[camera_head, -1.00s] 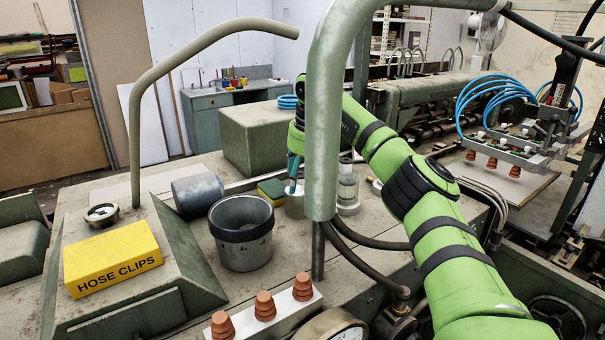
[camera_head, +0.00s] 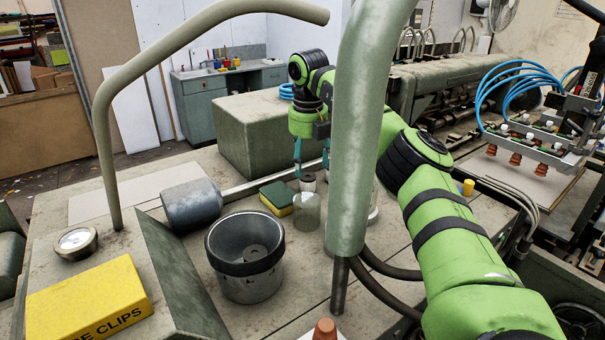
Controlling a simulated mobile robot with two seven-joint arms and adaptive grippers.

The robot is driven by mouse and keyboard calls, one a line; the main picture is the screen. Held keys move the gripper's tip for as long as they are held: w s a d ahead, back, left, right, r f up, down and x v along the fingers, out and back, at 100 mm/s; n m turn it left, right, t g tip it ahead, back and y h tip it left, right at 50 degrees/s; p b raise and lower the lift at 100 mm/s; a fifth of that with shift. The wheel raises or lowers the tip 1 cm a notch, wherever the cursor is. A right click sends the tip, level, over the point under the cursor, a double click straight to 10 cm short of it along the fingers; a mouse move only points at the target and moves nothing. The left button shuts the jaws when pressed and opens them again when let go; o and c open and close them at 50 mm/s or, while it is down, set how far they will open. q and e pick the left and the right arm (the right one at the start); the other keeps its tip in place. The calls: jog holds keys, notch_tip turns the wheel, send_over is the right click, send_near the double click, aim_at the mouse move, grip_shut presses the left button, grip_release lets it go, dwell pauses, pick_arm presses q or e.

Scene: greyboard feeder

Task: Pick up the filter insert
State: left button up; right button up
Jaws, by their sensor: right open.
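A small pale cylinder with a dark ribbed top (camera_head: 308,181), which looks like the filter insert, stands at the mouth of a clear jar (camera_head: 307,213) on the grey bench. I cannot tell how deep it sits in the jar. My right gripper (camera_head: 312,170) points down just above it, with its teal fingers apart on either side of its top. The gripper is open and holds nothing. The thick green post hides part of my right arm and the area right of the jar. My left gripper is not in view.
A green-and-yellow sponge (camera_head: 276,197) lies left of the jar. A grey cylinder (camera_head: 192,205) lies on its side, and a dark-rimmed metal pot (camera_head: 246,282) stands nearer. The thick green post (camera_head: 357,130) rises close to my right arm. A yellow box (camera_head: 85,302) sits front left.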

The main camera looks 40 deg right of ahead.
aim_at(308, 177)
jog(key=shift+w+d+f+p, duration=0.3)
jog(key=shift+w+d+f, duration=0.35)
jog(key=shift+w+f, duration=0.25)
jog(key=shift+s+f+p, duration=0.15)
jog(key=shift+f+p, duration=0.05)
jog(key=shift+p, duration=0.1)
jog(key=f+p, duration=0.1)
jog(key=s+p, duration=0.1)
jog(key=shift+s+a+f+p, duration=0.3)
jog(key=shift+a+f+p, duration=0.05)
jog(key=shift+a, duration=0.05)
jog(key=f, duration=0.1)
jog(key=w+f, duration=0.1)
jog(key=d+f, duration=0.1)
jog(key=shift+w+f+p, duration=0.2)
jog(key=shift+p, duration=0.1)
jog(key=shift+s+a, duration=0.1)
jog(key=shift+a, duration=0.05)
jog(key=shift+s+a+r, duration=0.1)
jog(key=shift+r, duration=0.05)
jog(key=c, duration=1.1)
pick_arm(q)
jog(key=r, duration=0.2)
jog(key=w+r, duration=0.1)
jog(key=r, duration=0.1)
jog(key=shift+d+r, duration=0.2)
